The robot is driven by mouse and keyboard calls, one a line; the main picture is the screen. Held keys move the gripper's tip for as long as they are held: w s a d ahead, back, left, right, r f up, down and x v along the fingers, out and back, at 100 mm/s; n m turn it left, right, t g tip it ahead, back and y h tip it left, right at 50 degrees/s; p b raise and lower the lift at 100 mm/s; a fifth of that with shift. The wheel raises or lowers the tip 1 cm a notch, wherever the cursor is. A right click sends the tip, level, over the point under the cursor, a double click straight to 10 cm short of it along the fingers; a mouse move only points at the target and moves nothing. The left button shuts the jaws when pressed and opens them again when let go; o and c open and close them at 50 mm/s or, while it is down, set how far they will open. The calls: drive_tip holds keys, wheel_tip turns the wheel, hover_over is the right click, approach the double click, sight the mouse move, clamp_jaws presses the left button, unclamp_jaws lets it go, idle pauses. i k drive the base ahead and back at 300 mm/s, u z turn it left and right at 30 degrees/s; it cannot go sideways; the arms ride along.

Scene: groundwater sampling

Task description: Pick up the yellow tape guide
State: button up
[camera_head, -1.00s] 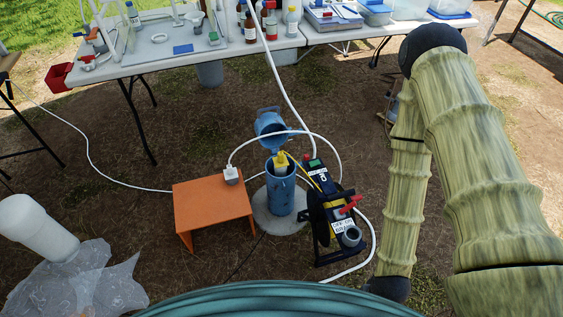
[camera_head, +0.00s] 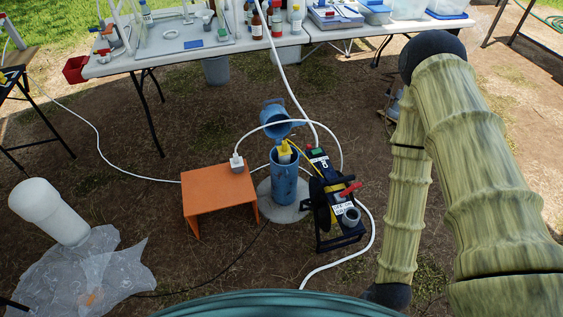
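The yellow tape guide (camera_head: 284,150) sits at the open top of the blue well pipe (camera_head: 284,182). A yellow tape runs from it towards the black reel (camera_head: 329,197) just to the right. The blue cap (camera_head: 275,118) of the pipe is swung open behind it. My arm stands at the right of the view, bent, well apart from the guide. My gripper is not in the view.
An orange stool (camera_head: 220,190) with a white plug on it stands left of the pipe. White hoses loop around the pipe and reel. A white table (camera_head: 180,60) crowded with bottles stands behind. A white cylinder (camera_head: 48,208) lies on clear plastic sheeting (camera_head: 95,262) at left.

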sight(285, 149)
drive_tip(key=k, duration=0.9)
drive_tip(key=u, duration=0.85)
drive_tip(key=i, duration=0.8)
drive_tip(key=u, duration=0.3)
drive_tip(key=i, duration=0.9)
drive_tip(key=z, duration=0.8)
drive_tip(key=i, duration=0.4)
drive_tip(key=z, duration=0.35)
